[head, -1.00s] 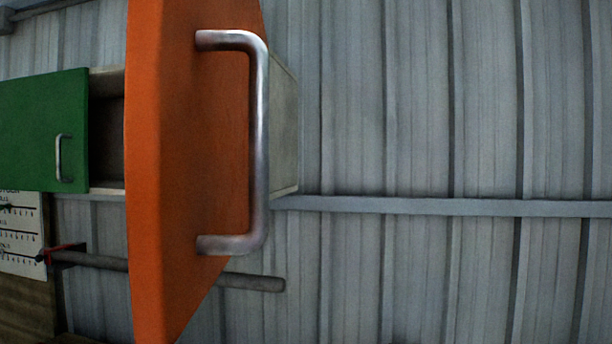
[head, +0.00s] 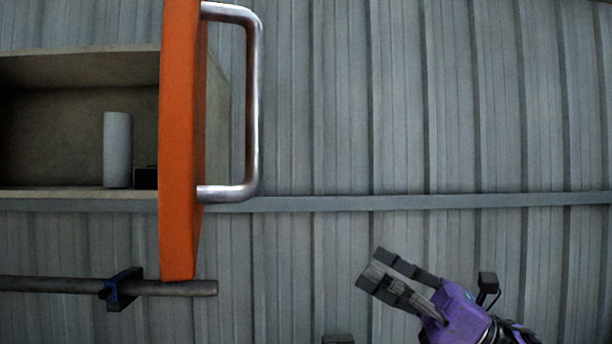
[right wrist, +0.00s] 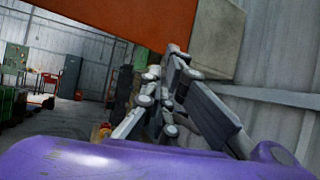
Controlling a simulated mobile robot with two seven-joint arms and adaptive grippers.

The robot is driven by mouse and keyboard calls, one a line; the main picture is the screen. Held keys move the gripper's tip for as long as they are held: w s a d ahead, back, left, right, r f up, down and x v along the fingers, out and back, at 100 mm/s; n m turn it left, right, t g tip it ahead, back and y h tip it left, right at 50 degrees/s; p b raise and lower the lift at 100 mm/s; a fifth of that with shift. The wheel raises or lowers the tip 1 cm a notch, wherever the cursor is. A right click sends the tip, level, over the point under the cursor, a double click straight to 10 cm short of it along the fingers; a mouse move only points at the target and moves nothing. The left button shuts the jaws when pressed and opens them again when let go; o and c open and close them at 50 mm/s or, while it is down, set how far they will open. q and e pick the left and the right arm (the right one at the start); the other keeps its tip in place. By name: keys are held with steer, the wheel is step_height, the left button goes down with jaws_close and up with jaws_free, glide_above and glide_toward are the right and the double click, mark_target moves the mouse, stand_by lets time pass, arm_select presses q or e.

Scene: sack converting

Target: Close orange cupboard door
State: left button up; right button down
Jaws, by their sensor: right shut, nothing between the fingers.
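The orange cupboard door (head: 181,140) stands open in the head view, seen nearly edge-on, with its metal bar handle (head: 254,100) facing right. The open cupboard (head: 80,65) lies to the left of the door. In the right wrist view the door's orange panel (right wrist: 95,18) spans the top. My right gripper (head: 373,267) is in the lower right of the head view, below and to the right of the handle and apart from it. It is shut and empty. It also shows in the right wrist view (right wrist: 172,62). My left gripper is not in view.
A grey cylinder (head: 117,150) and a small dark box (head: 146,178) stand inside the cupboard. A horizontal pipe with a blue clamp (head: 121,289) runs below it. A corrugated wall with a rail (head: 420,202) is behind. The space right of the handle is clear.

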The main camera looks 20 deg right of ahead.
steer(key=s+a+r+n+g+h, duration=0.2)
steer(key=s+a+r+n+g, duration=0.15)
steer(key=s+r+n, duration=0.6)
steer(key=s+a+r+n+g+h, duration=0.15)
steer(key=s+r+n+g, duration=0.45)
steer(key=n, duration=0.6)
arm_select(q)
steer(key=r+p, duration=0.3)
steer(key=p, duration=0.1)
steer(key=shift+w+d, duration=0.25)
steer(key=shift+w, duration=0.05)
arm_select(e)
steer(key=a+r+t, duration=0.1)
steer(key=a, duration=1.2)
steer(key=shift+w, duration=0.25)
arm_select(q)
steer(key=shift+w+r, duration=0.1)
arm_select(e)
steer(key=shift+m+t, duration=0.25)
steer(key=shift+a, duration=0.1)
